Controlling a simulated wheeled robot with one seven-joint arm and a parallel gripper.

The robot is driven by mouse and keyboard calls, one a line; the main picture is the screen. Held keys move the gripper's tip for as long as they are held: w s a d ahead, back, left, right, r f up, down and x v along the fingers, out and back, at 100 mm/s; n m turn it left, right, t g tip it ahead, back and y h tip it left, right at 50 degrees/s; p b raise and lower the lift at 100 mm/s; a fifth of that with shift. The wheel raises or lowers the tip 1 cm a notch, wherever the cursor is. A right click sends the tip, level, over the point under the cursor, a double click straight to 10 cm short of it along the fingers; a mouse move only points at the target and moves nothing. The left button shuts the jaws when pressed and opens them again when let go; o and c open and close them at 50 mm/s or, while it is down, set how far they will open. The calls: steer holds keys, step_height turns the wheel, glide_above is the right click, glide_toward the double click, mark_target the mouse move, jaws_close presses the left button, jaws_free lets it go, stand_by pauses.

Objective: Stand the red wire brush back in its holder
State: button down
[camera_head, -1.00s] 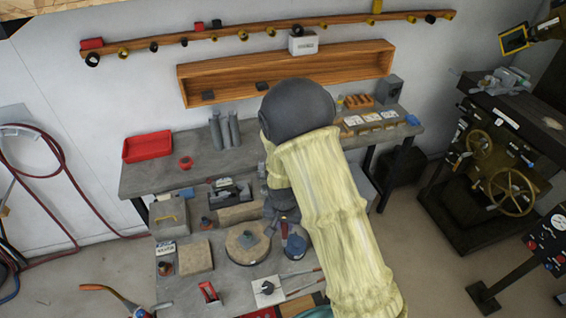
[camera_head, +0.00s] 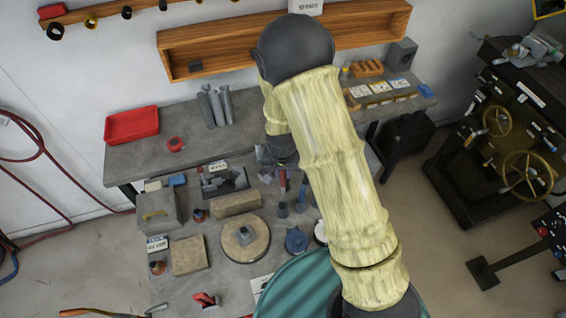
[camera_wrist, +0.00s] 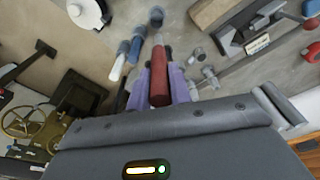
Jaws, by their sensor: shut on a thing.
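My gripper (camera_wrist: 160,90) is shut on the red handle (camera_wrist: 159,78) of the wire brush, between its two purple fingers in the wrist view. A short pale part shows past the handle, in line with a dark blue-grey cup (camera_wrist: 157,17). I cannot tell whether the brush's end is inside that cup or above it. In the head view the red handle (camera_head: 283,181) shows just below my wrist, above a dark cup (camera_head: 282,209). More grey-blue cups (camera_wrist: 135,47) stand beside it, one with a white-and-blue tool (camera_wrist: 119,62). My arm hides part of this area.
A round wooden board (camera_head: 229,247), a blue round piece (camera_head: 296,240) and wooden blocks (camera_head: 188,256) lie nearby on the grey bench. A red tray (camera_head: 132,125) and grey tubes (camera_head: 213,106) stand at the back. A teal round thing (camera_head: 300,285) is at the front.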

mark_target(283, 186)
steer(key=shift+s+r, duration=0.1)
steer(key=shift+s, duration=0.1)
steer(key=shift+w, duration=0.1)
steer(key=shift+f, duration=0.3)
steer(key=shift+f+b, duration=1.9)
steer(key=shift+f, duration=0.6)
steer(key=shift+f+b, duration=1.15)
steer(key=shift+f, duration=0.1)
steer(key=shift+f+b, duration=0.95)
steer(key=shift+f, duration=0.3)
